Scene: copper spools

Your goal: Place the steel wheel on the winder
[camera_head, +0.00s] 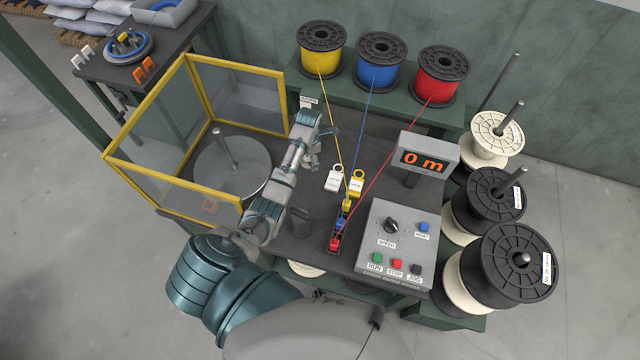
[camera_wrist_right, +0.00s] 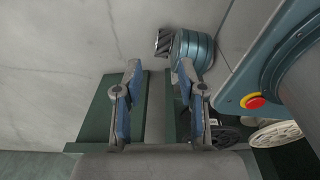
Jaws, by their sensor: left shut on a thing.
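The winder is a grey round plate (camera_head: 248,165) with an upright spindle, and nothing sits on the plate. It stands inside a yellow-framed clear guard (camera_head: 235,68). My left gripper (camera_head: 322,133) is beyond the plate's right side, near the guard's right edge. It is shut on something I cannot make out. Several spools stand at the right: black ones (camera_head: 530,262) (camera_head: 492,190) and a cream one (camera_head: 497,128), with tags on their flanges. I cannot tell which is the steel wheel. My right gripper (camera_wrist_right: 158,72) is open and empty in the right wrist view, with its fingers apart.
Yellow (camera_head: 321,61), blue (camera_head: 381,74) and red (camera_head: 441,87) wire spools stand on a back shelf. Their wires run to guides on the bench (camera_head: 375,150). A control box (camera_head: 395,245) and a "0 m" display (camera_head: 425,160) stand right of them. A side table (camera_head: 185,40) is at the upper left.

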